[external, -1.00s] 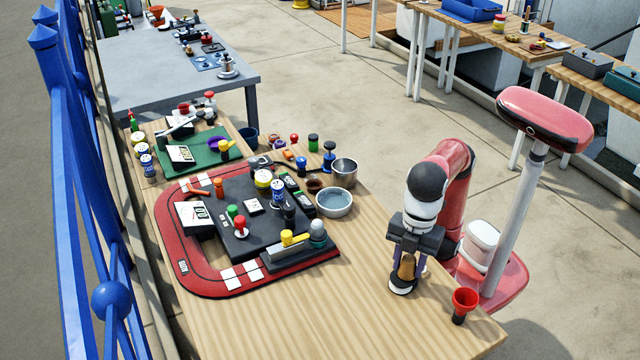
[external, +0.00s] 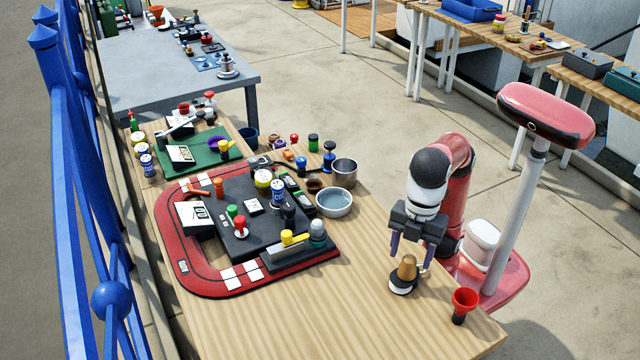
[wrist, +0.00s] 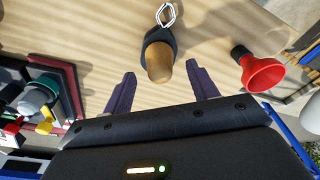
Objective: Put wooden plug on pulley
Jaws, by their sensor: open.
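The tan wooden plug (external: 407,267) stands upright on the pulley (external: 402,286), a dark block with a pale side at the near right of the wooden table. In the wrist view the plug (wrist: 159,63) shows its rounded end toward me. The dark pulley (wrist: 156,36) with its metal shackle lies just behind it. My gripper (external: 411,255) is open above the plug, its two purple fingers apart and pointing down. In the wrist view the gripper (wrist: 161,72) has a finger on each side of the plug, with clear gaps. The exact contact between plug and pulley is partly hidden.
A red funnel-shaped cup (external: 464,303) stands right of the pulley. A red-rimmed board (external: 205,285) crowded with tins, knobs and a grey block lies to the left. Two metal bowls (external: 334,203) stand farther back. The table's near middle is bare.

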